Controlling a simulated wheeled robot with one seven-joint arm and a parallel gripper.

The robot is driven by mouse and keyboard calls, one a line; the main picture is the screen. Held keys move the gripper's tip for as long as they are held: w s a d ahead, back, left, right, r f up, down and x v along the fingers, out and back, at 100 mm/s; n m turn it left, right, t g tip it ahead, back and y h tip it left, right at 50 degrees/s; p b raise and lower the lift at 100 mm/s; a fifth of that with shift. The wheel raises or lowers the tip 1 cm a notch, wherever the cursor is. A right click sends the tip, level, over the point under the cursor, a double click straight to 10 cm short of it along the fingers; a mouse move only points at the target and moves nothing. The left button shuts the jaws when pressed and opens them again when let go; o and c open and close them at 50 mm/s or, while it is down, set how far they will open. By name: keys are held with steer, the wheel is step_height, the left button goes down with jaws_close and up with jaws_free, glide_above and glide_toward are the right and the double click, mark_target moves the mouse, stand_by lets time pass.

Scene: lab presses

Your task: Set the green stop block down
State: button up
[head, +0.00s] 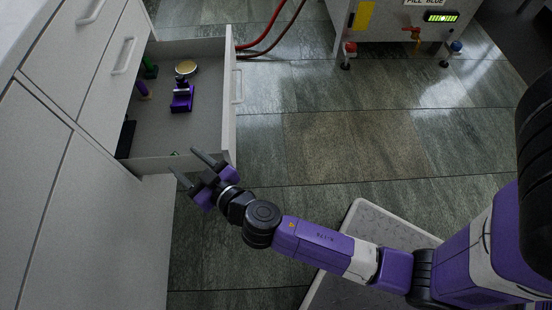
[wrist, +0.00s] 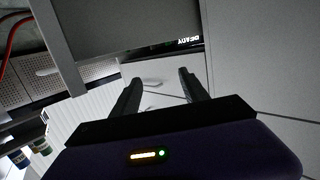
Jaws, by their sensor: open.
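A dark green piece (head: 150,68) stands at the back left of the open drawer (head: 188,48) in the head view; it may be the green stop block, but it is too small and shaded to be sure. A trace of green also shows by the drawer's near wall, mostly hidden. My gripper (head: 184,161) is open, with its fingers over the drawer's near end wall. In the wrist view my gripper (wrist: 160,77) shows two parted fingers with nothing between them. No green block is visible in the wrist view.
The drawer also holds a purple block (head: 181,98), a round tan-topped piece (head: 186,68), a small purple piece (head: 142,90) and a black flat item (head: 126,139). White cabinet fronts (head: 40,190) stand left. A machine (head: 400,30) with red hoses stands at the back.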

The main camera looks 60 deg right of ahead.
steer(key=s+f+n+g+y, duration=0.1)
steer(key=s+f+n+y, duration=0.15)
steer(key=s, duration=1.45)
steer(key=s+d+r, duration=0.1)
steer(key=s+r, duration=1.1)
steer(key=s, duration=0.3)
steer(key=shift+d+r+m, duration=0.2)
steer(key=shift+d+m, duration=0.15)
steer(key=shift+d, duration=0.05)
